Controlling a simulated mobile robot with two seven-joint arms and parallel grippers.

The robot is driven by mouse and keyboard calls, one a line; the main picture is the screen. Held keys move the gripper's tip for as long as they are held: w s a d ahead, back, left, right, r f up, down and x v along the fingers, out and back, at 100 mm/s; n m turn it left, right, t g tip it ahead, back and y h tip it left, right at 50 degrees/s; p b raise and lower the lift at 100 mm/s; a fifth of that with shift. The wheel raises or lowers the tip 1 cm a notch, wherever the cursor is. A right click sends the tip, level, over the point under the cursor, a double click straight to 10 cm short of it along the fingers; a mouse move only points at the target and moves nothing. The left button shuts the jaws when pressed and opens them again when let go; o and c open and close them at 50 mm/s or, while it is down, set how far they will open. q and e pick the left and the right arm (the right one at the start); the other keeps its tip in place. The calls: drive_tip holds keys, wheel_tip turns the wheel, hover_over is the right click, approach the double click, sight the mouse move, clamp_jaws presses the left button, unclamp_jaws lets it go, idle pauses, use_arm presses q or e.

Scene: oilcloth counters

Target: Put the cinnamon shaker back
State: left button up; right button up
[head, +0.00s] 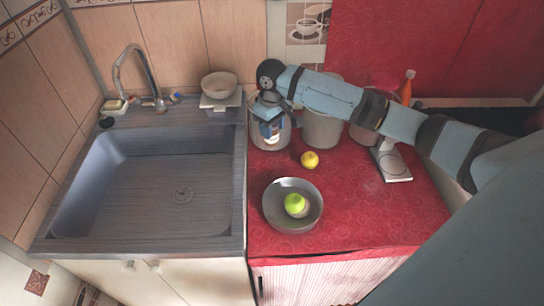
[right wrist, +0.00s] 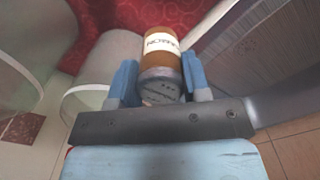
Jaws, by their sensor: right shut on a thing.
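The cinnamon shaker (right wrist: 161,58) is a small brown cylinder with a white label and a grey lid. My right gripper (right wrist: 160,88) is shut on it, with one blue finger on each side near the lid. In the head view my right gripper (head: 270,128) points down at the back left of the red counter, in front of or over a clear jar (head: 256,137). The shaker shows there only as a small patch, partly covered by the fingers. Whether it is inside the jar or in front of it, I cannot tell. My left gripper is not in view.
A grey canister (head: 322,130) and another container (head: 366,134) stand right of the gripper, with a scale (head: 397,172) beyond. A lemon (head: 310,160) and a bowl (head: 275,214) holding a green apple (head: 295,204) lie in front. The sink (head: 150,190) is left.

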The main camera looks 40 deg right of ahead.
wheel_tip(320, 180, down, 11)
drive_tip(key=shift+f+b, duration=0.2)
drive_tip(key=shift+b, duration=0.15)
drive_tip(key=o, duration=0.9)
drive_tip(key=shift+f, duration=0.1)
wheel_tip(320, 180, up, 12)
drive_tip(key=shift+r+p, duration=0.15)
drive_tip(key=shift+p, duration=0.3)
